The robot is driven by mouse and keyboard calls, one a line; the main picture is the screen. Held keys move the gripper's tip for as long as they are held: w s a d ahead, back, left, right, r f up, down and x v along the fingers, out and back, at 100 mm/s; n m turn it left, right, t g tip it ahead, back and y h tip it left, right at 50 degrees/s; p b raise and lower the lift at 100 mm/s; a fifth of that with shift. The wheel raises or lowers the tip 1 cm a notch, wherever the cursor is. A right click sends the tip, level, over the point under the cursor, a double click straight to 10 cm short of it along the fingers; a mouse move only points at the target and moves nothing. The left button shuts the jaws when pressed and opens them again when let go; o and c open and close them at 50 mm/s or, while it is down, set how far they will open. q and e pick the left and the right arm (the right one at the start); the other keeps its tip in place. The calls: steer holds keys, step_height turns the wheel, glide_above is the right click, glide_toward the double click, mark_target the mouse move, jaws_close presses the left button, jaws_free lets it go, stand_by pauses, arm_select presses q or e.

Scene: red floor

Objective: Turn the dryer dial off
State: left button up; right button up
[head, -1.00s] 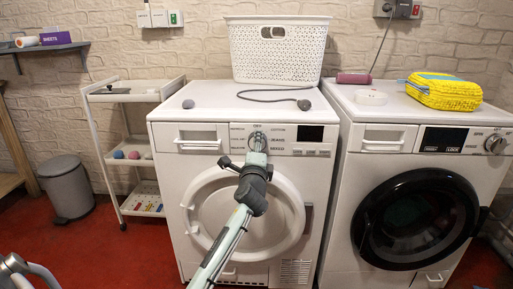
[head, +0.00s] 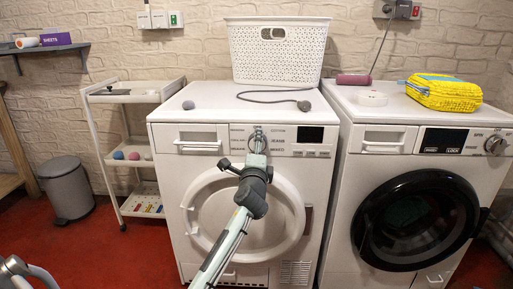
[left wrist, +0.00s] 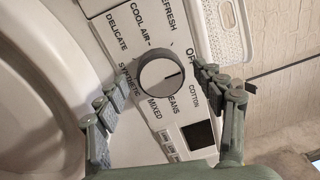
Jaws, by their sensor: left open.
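The dryer (head: 165,240) is the white machine on the left in the head view. Its round grey dial (left wrist: 160,80) is in the middle of the left wrist view, with printed settings around it. The dark mark on the dial points right, roughly between the OFF and COTTON labels. My left gripper (head: 257,146) is at the dryer's control panel in front of the dial and partly hides it in the head view. In the left wrist view the left gripper (left wrist: 160,103) is open, one finger on each side of the dial, apart from it. My right gripper is not in view.
A white basket (head: 278,58) and a grey cable (head: 265,98) lie on the dryer top. A washing machine (head: 350,235) with a yellow pack (head: 443,95) on it stands close at the right. A white shelf cart (head: 125,97) and grey bin (head: 66,190) are at the left.

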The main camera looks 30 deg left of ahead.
arm_select(q)
steer(key=r+v, duration=0.1)
steer(key=v, duration=1)
steer(key=shift+s+f, duration=0.3)
steer(key=shift+f, duration=0.15)
steer(key=shift+d, duration=0.15)
steer(key=s+d+f+n+g+h+p, duration=0.1)
steer(key=s+f+n+g+h, duration=0.2)
steer(key=f, duration=0.6)
steer(key=s+d+f+n+g+h+p, duration=0.1)
steer(key=s+f+n+g, duration=0.2)
steer(key=f, duration=0.5)
steer(key=s+d+f+n+g+h+p, duration=0.1)
steer(key=s+d+f+n+g+h, duration=0.1)
steer(key=s+f, duration=0.6)
steer(key=s+d+f+n+g+h+p, duration=0.1)
steer(key=s+d+f+n+g+h, duration=0.1)
steer(key=s+d+f+g, duration=0.3)
steer(key=s+f+n, duration=0.1)
steer(key=s+f, duration=0.2)
steer(key=s, duration=0.4)
steer(key=shift+s+d+n+h, duration=0.3)
steer(key=shift+s+d, duration=0.1)
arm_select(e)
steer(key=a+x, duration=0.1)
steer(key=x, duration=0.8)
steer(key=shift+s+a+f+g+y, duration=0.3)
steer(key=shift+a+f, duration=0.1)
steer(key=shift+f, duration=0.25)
